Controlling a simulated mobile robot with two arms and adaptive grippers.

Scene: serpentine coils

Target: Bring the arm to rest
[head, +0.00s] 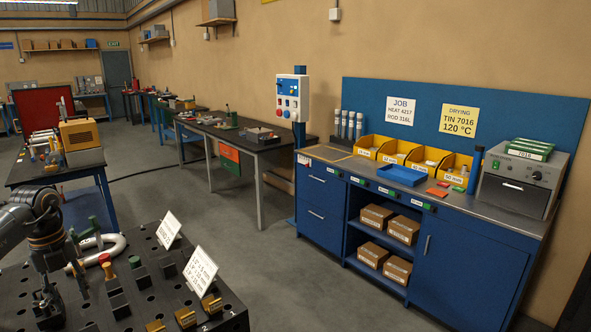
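My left arm comes in at the left edge, bent at a dark wrist joint. My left gripper (50,296) points down over the near left part of a black perforated fixture table (218,292). Its fingers are dark against the dark table, so I cannot tell whether they are open or shut, or whether they touch anything. A pale bent tube (112,248) lies on the table just right of the wrist. My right gripper is not in view.
The fixture table carries several black blocks, red, yellow and green knobs, brass pieces and two white cards (201,268). A blue workbench (471,255) with yellow bins and a grey oven (521,183) stands at right. Open grey floor (280,270) lies between them.

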